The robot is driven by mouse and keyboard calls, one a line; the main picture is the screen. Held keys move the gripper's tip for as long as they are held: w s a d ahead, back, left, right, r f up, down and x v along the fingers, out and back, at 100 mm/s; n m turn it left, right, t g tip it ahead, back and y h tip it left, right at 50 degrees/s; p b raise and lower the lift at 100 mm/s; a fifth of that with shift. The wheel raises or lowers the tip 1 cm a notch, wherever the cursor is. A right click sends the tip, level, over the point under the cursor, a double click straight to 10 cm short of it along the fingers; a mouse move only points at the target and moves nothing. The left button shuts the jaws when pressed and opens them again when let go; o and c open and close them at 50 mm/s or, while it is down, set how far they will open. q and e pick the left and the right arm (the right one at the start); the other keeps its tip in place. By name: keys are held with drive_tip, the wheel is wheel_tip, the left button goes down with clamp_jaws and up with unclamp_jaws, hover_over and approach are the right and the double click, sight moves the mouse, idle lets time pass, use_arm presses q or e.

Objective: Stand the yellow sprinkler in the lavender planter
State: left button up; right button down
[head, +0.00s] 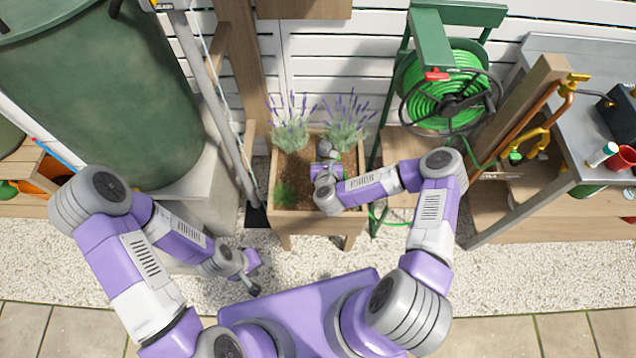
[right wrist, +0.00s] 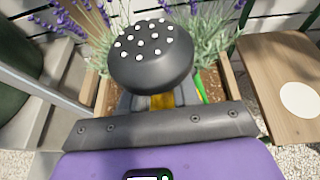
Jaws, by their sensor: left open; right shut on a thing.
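The lavender planter (head: 318,224) is a wooden box on legs in the middle of the head view, with brown soil and lavender along its back. My right gripper (right wrist: 160,103) is shut on the yellow sprinkler and holds it over the planter. The sprinkler's dark round head (right wrist: 150,58) with pale dots faces up towards the right wrist camera. A bit of its yellow body shows between the fingers; its lower end is hidden, so I cannot tell whether it touches the soil. My left gripper (head: 253,274) is open and empty, above the gravel left of the planter.
A green hose reel (head: 447,88) stands behind and right of the planter, and a large green barrel (head: 95,90) on a grey block stands left. A grey bench (head: 580,85) is at the far right. Gravel (head: 420,262) lies open in front. A green strand (right wrist: 200,86) shows beside the sprinkler.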

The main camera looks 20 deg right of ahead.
drive_tip(key=shift+m+h, duration=0.3)
drive_tip(key=shift+h, duration=0.1)
drive_tip(key=shift+a+f+b, duration=0.1)
drive_tip(key=shift+f+b, duration=1.65)
drive_tip(key=shift+f, duration=4.9)
drive_tip(key=shift+f, duration=0.2)
drive_tip(key=c, duration=0.8)
unclamp_jaws()
drive_tip(key=shift+s, duration=0.1)
